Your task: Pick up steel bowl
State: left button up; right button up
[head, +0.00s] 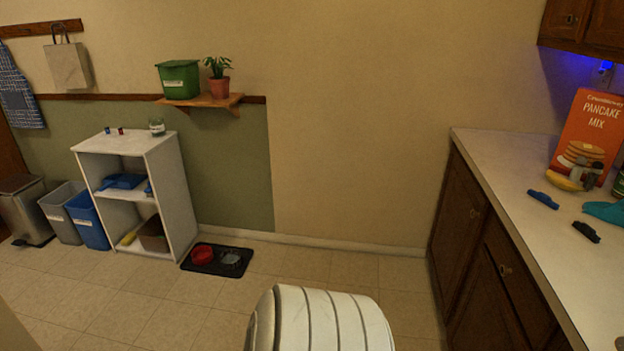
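A small grey, shiny bowl (230,260), which looks like the steel bowl, sits on a black mat (212,270) on the floor, left of the picture's middle. It is small and dim, so I cannot tell what is in it. A red bowl (202,254) sits just left of it on the same mat. Neither of my grippers shows in the head view.
A white shelf unit (165,190) stands left of the mat, with blue (88,220) and grey bins beyond it. A counter (500,185) with a pancake mix box (590,135) runs along the right. Tiled floor (350,268) between is mostly clear.

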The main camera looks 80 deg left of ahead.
aim_at(231, 259)
jog(key=u, duration=3.45)
jog(key=i+l+u, duration=0.1)
jog(key=u, duration=0.3)
jog(key=i+l+u, duration=0.15)
jog(key=u, duration=0.25)
jog(key=i+l+u, duration=0.1)
jog(key=i+l, duration=0.15)
jog(key=i+l+u, duration=0.1)
jog(key=i+l, duration=0.15)
jog(key=i+l+u, duration=0.1)
jog(key=l, duration=0.35)
jog(key=i+l+u, duration=0.1)
jog(key=i+l, duration=0.2)
jog(key=i+l+u, duration=0.1)
jog(key=l, duration=0.3)
jog(key=i+l+u, duration=0.1)
jog(key=i+l, duration=0.2)
jog(key=l, duration=0.1)
